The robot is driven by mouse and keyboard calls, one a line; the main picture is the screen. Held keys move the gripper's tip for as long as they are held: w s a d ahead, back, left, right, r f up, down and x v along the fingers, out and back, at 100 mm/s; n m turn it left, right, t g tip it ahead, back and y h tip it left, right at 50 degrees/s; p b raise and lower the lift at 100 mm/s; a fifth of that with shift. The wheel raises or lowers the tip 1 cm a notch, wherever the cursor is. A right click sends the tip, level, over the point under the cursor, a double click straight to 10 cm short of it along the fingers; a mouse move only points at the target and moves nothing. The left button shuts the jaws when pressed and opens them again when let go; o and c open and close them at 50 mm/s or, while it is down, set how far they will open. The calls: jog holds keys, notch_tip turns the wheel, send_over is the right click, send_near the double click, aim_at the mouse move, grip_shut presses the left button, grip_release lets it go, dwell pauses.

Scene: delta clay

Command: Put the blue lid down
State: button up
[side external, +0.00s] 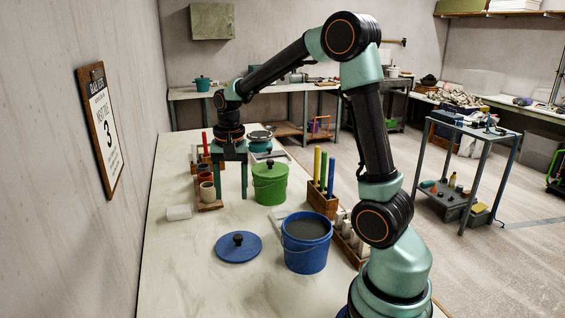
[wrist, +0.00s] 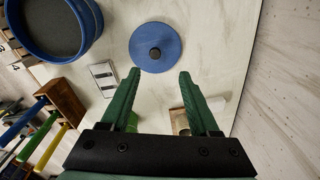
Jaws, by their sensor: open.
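The blue lid (side external: 238,248) is a flat disc with a black knob, lying on the pale table to the left of the blue bucket (side external: 305,247). The bucket has no lid on and grey contents show inside. My gripper (side external: 230,196) points down farther back along the table, apart from the lid, with its green fingers spread and nothing between them. In the wrist view the lid (wrist: 155,40) lies beyond my open fingertips (wrist: 160,73), and the bucket (wrist: 92,20) is at the upper left.
A green lidded bucket (side external: 268,188) stands right of my gripper. A wooden block (side external: 324,204) holds coloured rods, and a rack of small cups (side external: 209,205) stands to the left. A white cylinder (side external: 178,212) lies near the left edge. The table front left is clear.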

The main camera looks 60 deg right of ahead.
jog(key=s+a+r+n+t, duration=0.5)
jog(key=s+a+r+n, duration=0.2)
jog(key=s+a+n, duration=0.3)
jog(key=shift+s+a+r+n, duration=0.3)
jog(key=shift+a+n, duration=0.55)
jog(key=shift+n, duration=0.15)
